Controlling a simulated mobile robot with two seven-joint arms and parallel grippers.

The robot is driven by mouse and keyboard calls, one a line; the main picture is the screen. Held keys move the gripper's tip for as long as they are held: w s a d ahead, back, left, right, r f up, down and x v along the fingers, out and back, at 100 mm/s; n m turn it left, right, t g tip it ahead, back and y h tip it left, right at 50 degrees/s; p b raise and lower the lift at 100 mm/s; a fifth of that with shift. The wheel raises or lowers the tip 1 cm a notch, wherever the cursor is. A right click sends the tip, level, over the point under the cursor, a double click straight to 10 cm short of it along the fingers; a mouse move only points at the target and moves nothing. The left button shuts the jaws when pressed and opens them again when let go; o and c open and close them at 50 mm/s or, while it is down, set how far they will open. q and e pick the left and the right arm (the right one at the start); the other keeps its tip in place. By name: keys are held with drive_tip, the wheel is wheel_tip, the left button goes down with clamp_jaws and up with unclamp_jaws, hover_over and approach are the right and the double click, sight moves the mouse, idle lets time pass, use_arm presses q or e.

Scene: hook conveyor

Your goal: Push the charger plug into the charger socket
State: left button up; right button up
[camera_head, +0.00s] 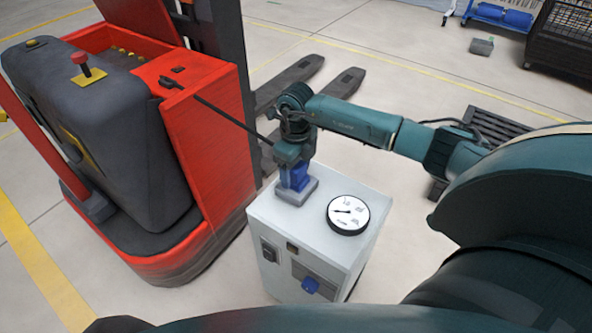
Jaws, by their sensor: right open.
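A blue charger plug (295,178) stands upright in a grey square base, which looks like the charger socket (297,194), on top of a light grey cabinet. I cannot tell how deep the plug sits. My right gripper (294,162) comes in from the right and points down at the plug's top. It is open, with its fingers at the plug; the arm and gripper hide the plug's upper part, and contact is unclear. My left gripper is not in view.
The grey cabinet (330,262) carries a round dial (348,215) on top and a blue fitting (311,285) on its front. A red pallet truck (205,125) stands close on the left. A dark cable (222,115) runs from it toward my right gripper.

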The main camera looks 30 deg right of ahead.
wheel_tip(320, 180, up, 11)
drive_tip(key=shift+f+p, duration=0.2)
drive_tip(key=shift+p, duration=0.35)
drive_tip(key=shift+r, duration=0.6)
drive_tip(key=shift+a+f, duration=0.1)
